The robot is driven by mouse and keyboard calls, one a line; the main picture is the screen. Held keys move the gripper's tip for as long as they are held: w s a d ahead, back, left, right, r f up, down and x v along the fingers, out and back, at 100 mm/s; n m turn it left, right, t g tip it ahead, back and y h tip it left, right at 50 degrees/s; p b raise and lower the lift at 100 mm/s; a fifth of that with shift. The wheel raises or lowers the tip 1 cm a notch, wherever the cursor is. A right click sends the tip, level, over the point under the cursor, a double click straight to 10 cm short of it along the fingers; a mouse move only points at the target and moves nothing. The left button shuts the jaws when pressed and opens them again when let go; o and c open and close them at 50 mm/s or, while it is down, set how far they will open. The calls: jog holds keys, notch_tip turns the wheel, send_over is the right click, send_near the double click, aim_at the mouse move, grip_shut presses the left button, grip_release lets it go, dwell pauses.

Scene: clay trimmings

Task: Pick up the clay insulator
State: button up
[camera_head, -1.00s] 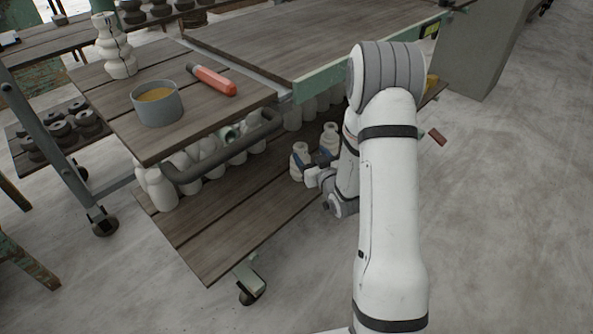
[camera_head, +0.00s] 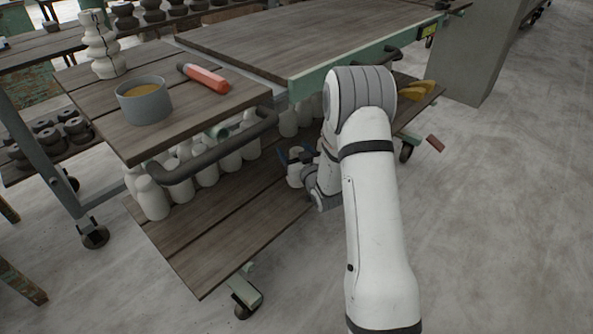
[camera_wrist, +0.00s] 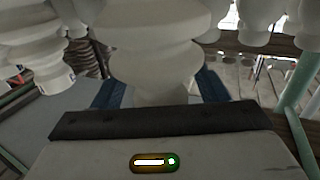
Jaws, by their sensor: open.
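A pale clay insulator (camera_wrist: 155,60) with ribbed, rounded tiers fills the middle of the wrist view.
Several more pale insulators (camera_head: 152,198) stand on the lower shelf, and others (camera_wrist: 35,45) flank the jaws closely. The cart's upper top holds a tall insulator (camera_head: 103,50), a grey cup (camera_head: 145,105) and a red-handled tool (camera_head: 207,78). A grey handle bar (camera_head: 210,155) overhangs the shelf.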

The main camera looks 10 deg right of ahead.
grip_shut()
dwell(0.7)
